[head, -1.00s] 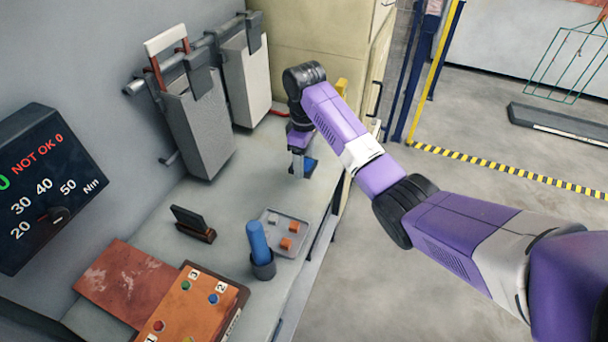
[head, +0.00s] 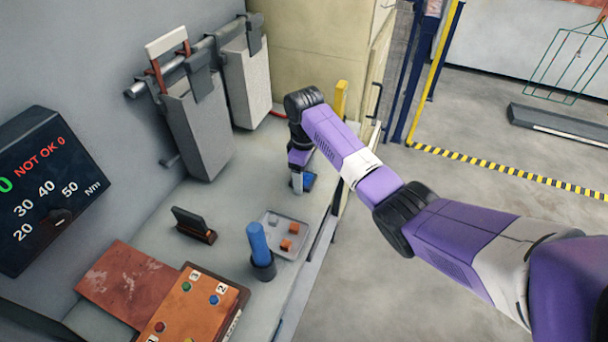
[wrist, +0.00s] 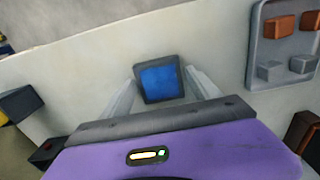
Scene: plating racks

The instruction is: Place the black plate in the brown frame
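My gripper (head: 297,186) is low over the bench near its right edge. In the wrist view its two pale fingers (wrist: 161,88) lie against opposite sides of a small square dark plate (wrist: 145,93) with a blue face. That plate also shows beside the fingers in the head view (head: 309,180). Whether it touches the bench is unclear. A dark upright panel (head: 189,217) stands in a small brown base (head: 206,237) at mid bench; this may be the brown frame. Part of the base shows at the wrist view's right edge (wrist: 303,130).
A grey tray (head: 272,219) with orange and grey blocks lies right of the panel. A blue cylinder (head: 258,241) stands in a dark cup. A brown button board (head: 190,310) is in front. Grey boxes (head: 198,125) hang from a wall rail. Bench between gripper and panel is clear.

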